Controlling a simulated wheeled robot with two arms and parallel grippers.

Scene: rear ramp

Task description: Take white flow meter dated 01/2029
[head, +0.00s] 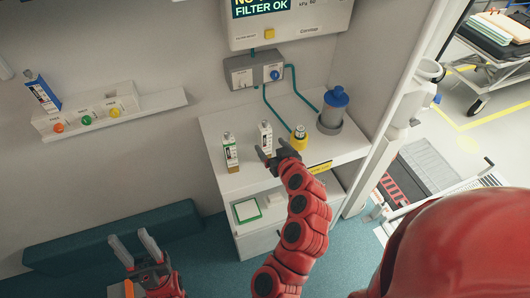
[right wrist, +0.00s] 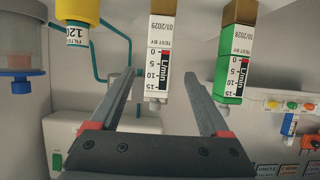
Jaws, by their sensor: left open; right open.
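The white flow meter (head: 264,135) stands upright on the white counter. In the right wrist view the white flow meter (right wrist: 158,60) appears upside down and its label reads 01/2029. My right gripper (head: 274,152) is open at its base. In the right wrist view the meter shows between the two spread fingers, with a gap on each side; contact is not visible. A white-and-green flow meter (head: 230,153), labelled 10/2028 in the right wrist view (right wrist: 233,60), stands to the left on the counter. My left gripper (head: 135,252) is open and empty, low at the left.
A yellow-based filter (head: 299,139) and a blue-lidded jar (head: 333,110) stand right of the meter. Teal hoses run from the grey wall outlet panel (head: 254,74). A teal bench (head: 110,240) is below.

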